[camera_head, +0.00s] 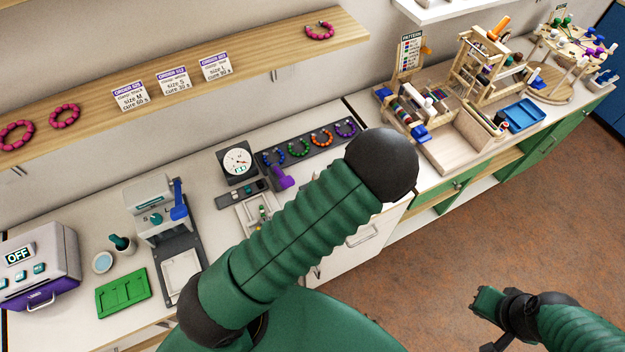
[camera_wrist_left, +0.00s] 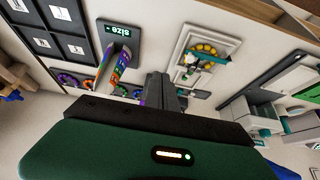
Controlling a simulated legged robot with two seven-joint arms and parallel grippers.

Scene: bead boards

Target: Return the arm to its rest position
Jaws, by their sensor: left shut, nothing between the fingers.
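My left arm (camera_head: 290,240) is a ribbed green limb that crosses the middle of the head view, ending at a black round joint over the counter edge. My left gripper is hidden in that view. In the left wrist view my left gripper (camera_wrist_left: 160,88) shows its dark fingers shut and empty, above the white counter. My right gripper (camera_head: 480,304) is at the lower right over the brown floor; its finger opening is unclear.
A dark board (camera_head: 310,145) of colourful bracelets, a dial gauge (camera_head: 237,162) and a press (camera_head: 158,205) stand on the counter. A green tray (camera_head: 124,294) and an oven (camera_head: 40,265) are at left. A wooden shelf (camera_head: 190,70) hangs above. Floor at right is clear.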

